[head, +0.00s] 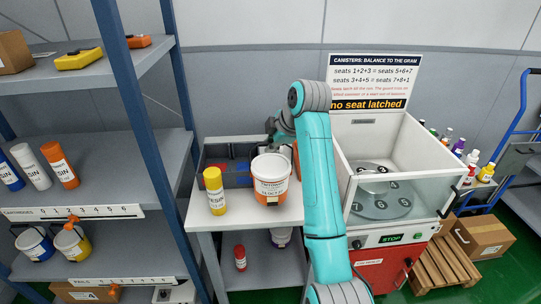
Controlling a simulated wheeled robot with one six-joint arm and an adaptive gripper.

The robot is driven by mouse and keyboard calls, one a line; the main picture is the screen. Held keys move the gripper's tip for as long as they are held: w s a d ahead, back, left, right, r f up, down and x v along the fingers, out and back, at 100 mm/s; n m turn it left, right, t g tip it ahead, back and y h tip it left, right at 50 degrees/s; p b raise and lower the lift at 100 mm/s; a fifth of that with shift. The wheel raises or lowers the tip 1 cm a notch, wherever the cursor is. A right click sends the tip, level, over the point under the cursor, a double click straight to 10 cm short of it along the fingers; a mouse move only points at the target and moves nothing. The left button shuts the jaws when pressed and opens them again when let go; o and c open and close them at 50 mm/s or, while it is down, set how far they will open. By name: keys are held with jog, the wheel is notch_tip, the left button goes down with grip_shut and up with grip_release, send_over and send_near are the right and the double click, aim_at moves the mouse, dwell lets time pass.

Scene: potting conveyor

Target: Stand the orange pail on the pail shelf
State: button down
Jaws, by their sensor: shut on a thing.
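The orange pail (271,187) is white above, with an orange label band and a white lid. It looks upright, over the front of the grey table beside the yellow canister; I cannot tell whether its base touches the table. My gripper (277,138) is at the pail's back rim, shut on the pail; its fingertips are mostly hidden. The pail shelf (124,267) is the lower level of the blue-posted rack at left, with a numbered strip. A blue pail (34,243) and a yellow pail (73,243) stand at its left part.
A yellow canister (215,191) stands left of the orange pail, with a dark bin (222,158) behind. The rack's blue post (150,130) rises between table and shelf. A white machine (390,170) stands right of my arm. The pail shelf's right part looks free.

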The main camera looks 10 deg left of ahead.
aim_at(266, 160)
jog(key=shift+f, duration=1.8)
jog(key=c, duration=1.2)
grip_release()
jog(key=shift+f, duration=0.2)
jog(key=shift+r, duration=0.1)
jog(key=v, duration=1.2)
